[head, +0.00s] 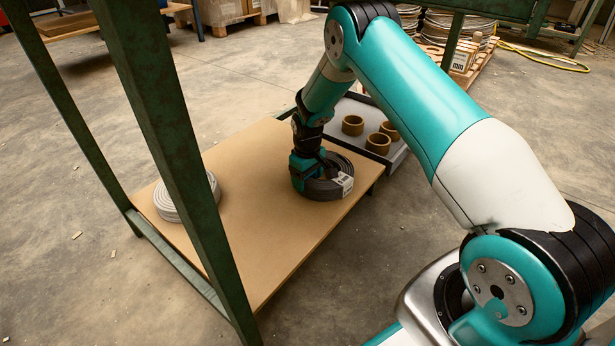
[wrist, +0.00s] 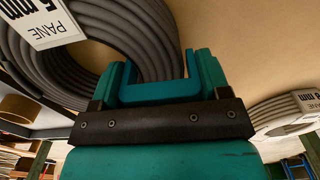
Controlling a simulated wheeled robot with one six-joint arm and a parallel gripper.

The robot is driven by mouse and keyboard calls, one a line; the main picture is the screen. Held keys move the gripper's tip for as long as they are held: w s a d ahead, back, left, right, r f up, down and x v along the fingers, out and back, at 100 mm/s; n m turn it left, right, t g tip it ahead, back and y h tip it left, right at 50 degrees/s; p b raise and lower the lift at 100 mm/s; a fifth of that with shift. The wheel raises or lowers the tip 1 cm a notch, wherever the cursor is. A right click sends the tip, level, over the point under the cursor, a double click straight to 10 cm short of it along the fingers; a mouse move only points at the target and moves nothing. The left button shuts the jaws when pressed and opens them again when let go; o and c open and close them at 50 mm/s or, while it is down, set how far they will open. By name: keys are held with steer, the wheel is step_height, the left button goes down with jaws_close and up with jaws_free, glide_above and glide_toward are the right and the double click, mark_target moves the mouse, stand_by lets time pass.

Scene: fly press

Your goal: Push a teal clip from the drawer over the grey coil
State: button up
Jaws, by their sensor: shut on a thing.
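My gripper (head: 308,172) points down at the near left side of a dark grey coil (head: 336,190), which lies flat on the tan board and bears a white label. In the wrist view my gripper (wrist: 160,76) is shut on a teal clip (wrist: 160,92), a U-shaped piece between the teal fingers. The dark grey coil (wrist: 135,35) lies just beyond the fingers there, its strands overlapped by the clip in the picture. I cannot tell whether the clip touches the coil or sits over it. The grey drawer (head: 398,160) is open behind the coil; I see no clip in it.
A lighter grey coil (head: 186,198) lies at the board's left, also in the wrist view (wrist: 285,112). Several brown rings (head: 353,125) stand in the drawer. A green frame post (head: 165,130) rises in the foreground. The tan board (head: 255,220) is bare between the coils.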

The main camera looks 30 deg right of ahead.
steer(key=shift+f+b, duration=0.4)
steer(key=shift+f, duration=0.55)
stand_by(0.6)
steer(key=o, duration=1)
step_height(320, 180, up, 7)
steer(key=p, duration=0.6)
steer(key=shift+r+p, duration=0.1)
steer(key=shift+p, duration=0.25)
steer(key=shift+s, duration=0.1)
